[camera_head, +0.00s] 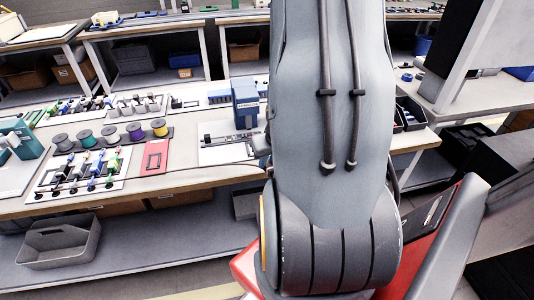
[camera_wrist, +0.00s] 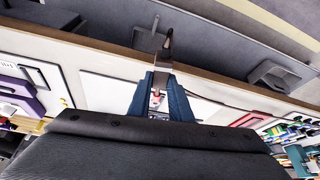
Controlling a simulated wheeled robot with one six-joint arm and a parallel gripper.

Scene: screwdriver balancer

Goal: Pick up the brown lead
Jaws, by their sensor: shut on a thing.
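My gripper (camera_wrist: 162,76) shows in the wrist view as two blue fingers closed in on a thin piece. This narrow grey-brown piece, likely the brown lead (camera_wrist: 168,44), sticks out past the fingertips; its full shape is too small to tell. A small reddish spot shows between the fingers. The gripper is over the workbench's (camera_wrist: 105,58) front part, close to its edge. In the head view my arm hides the gripper and whatever it holds.
A grey open bin (camera_head: 58,247) sits on the shelf below. Dark trays stand to the right of my arm. The bench's front edge is bare.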

